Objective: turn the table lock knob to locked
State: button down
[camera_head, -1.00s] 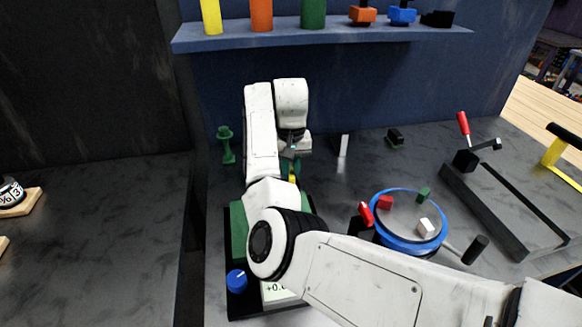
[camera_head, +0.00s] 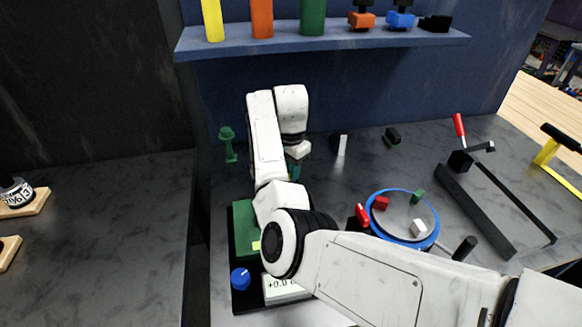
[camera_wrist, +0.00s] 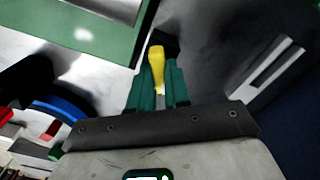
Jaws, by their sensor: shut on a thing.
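The positioner stands on the bench under my arm. It has a black base (camera_head: 238,300), a green tilting table (camera_head: 245,228), a blue knob (camera_head: 240,279) with a white mark and a display (camera_head: 285,289) whose digits are partly covered. My gripper (camera_wrist: 157,76) has teal fingers, shut on a yellow knob (camera_wrist: 156,60) with a black block behind it. This yellow knob seems to be the table lock knob; its lock marking cannot be read. In the head view my gripper (camera_head: 292,170) is mostly behind my arm, and the yellow knob is hidden there.
A blue-rimmed round tray (camera_head: 374,222) with small blocks stands right of the positioner. A black bar frame (camera_head: 478,210) with a red handle is further right. A green post (camera_head: 228,146) stands at the left back. A blue shelf (camera_head: 330,42) spans the back wall.

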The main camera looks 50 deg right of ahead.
jog(key=m, duration=0.6)
jog(key=shift+r, duration=0.1)
jog(key=shift+m, duration=0.4)
dwell(0.3)
jog(key=c, duration=1.1)
grip_release()
notch_tip(320, 180, up, 11)
jog(key=shift+f+b, duration=0.15)
jog(key=shift+b, duration=0.25)
